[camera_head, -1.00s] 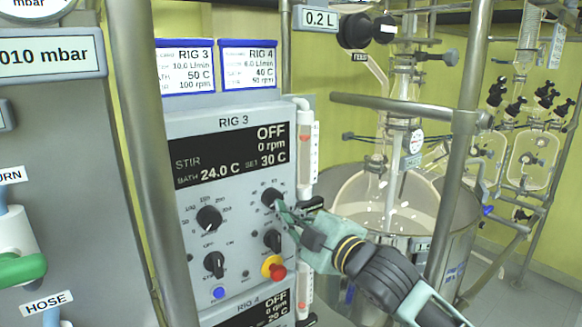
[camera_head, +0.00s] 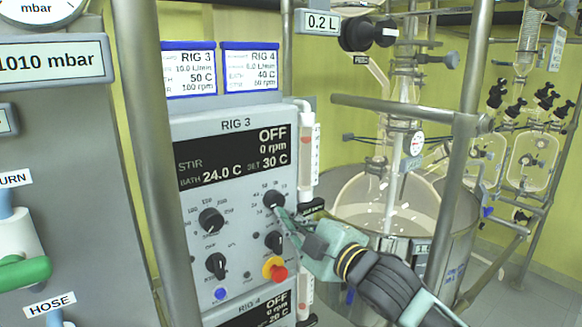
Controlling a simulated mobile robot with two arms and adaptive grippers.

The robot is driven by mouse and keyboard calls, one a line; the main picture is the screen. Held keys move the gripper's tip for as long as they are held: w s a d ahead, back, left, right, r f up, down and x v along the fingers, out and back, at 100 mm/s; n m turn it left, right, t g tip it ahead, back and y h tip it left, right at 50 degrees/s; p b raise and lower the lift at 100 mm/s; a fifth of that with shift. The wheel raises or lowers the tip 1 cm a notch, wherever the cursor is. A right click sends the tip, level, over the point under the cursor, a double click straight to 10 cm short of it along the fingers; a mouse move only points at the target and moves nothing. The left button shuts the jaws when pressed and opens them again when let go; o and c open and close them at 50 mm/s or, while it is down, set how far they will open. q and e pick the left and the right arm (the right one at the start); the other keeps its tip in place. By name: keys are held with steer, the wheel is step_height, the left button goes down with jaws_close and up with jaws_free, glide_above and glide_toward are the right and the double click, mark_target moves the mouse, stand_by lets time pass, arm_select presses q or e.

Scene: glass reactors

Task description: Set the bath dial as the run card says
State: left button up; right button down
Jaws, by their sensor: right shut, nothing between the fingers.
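The Rig 3 panel (camera_head: 240,236) shows OFF, 0 rpm, bath 24.0 C and set 30 C on its black display (camera_head: 232,157). The upper right black knob (camera_head: 274,198), below the set reading, has a small number scale around it. My left gripper is not in view.
A larger knob (camera_head: 210,221) sits at left on the panel. Two smaller knobs (camera_head: 216,264) (camera_head: 274,242), a blue button (camera_head: 220,293) and a red stop button (camera_head: 278,273) sit lower. Metal posts (camera_head: 165,160) and a bath vessel (camera_head: 440,240) flank the panel.

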steer(key=shift+p+v, duration=0.6)
steer(key=shift+v, duration=2.2)
steer(key=shift+d, duration=0.1)
